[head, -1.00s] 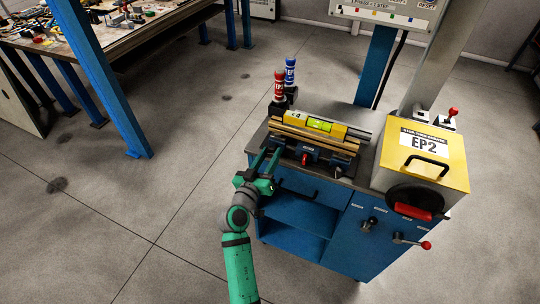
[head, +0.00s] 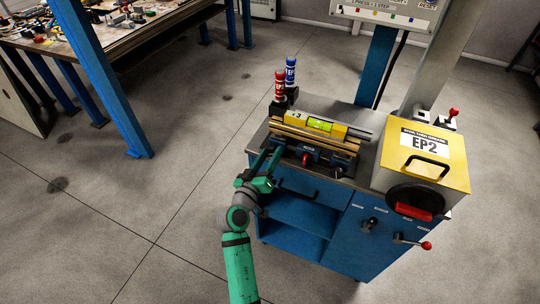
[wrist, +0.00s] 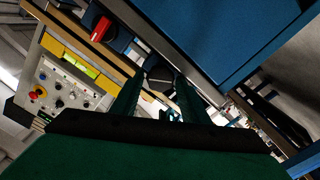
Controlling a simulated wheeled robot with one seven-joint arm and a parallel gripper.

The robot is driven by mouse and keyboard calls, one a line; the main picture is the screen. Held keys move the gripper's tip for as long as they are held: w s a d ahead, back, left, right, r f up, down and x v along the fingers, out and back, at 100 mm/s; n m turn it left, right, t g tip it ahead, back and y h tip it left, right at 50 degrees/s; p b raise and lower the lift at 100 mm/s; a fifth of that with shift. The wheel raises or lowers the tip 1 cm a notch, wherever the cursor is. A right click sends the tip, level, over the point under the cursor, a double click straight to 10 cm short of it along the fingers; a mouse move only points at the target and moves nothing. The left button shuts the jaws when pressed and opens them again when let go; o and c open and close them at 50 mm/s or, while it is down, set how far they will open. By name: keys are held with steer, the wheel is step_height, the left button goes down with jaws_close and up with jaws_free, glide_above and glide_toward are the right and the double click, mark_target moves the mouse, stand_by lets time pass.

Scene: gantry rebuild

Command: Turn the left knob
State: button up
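My gripper (head: 271,158) is at the left front of the yellow-topped unit (head: 316,124) on the blue cabinet. In the wrist view, a dark knob-like part (wrist: 158,78) sits between the two green fingertips (wrist: 160,82), which appear to touch it on both sides. It seems to be the left knob; my fingers mostly hide it in the head view. A red knob (head: 307,159) is on the unit's front, right of my gripper, and also shows in the wrist view (wrist: 101,29). A green-lit display (head: 320,125) is on the yellow bar.
The yellow EP2 box (head: 425,150) with a black handle stands to the right. Lever handles (head: 412,242) stick out of the cabinet front. The floor on the left is open.

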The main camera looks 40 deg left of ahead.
steer(key=shift+o, duration=0.4)
steer(key=shift+a, duration=0.1)
steer(key=shift+w+m, duration=0.1)
steer(key=shift+m, duration=0.3)
steer(key=shift+d+m, duration=0.25)
steer(key=shift+m, duration=0.55)
steer(key=m, duration=0.3)
steer(key=shift+a+m, duration=0.2)
steer(key=shift+m, duration=0.2)
steer(key=v, duration=1)
steer(key=s+d+f+g, duration=0.1)
steer(key=s+d+f, duration=0.4)
steer(key=d, duration=0.3)
steer(key=s+d+f+g, duration=0.1)
steer(key=s+d+f, duration=0.4)
steer(key=d+f, duration=0.2)
steer(key=shift+s+d+f+g, duration=0.15)
steer(key=shift+d+g, duration=0.25)
steer(key=shift+d, duration=0.9)
steer(key=shift+a, duration=0.1)
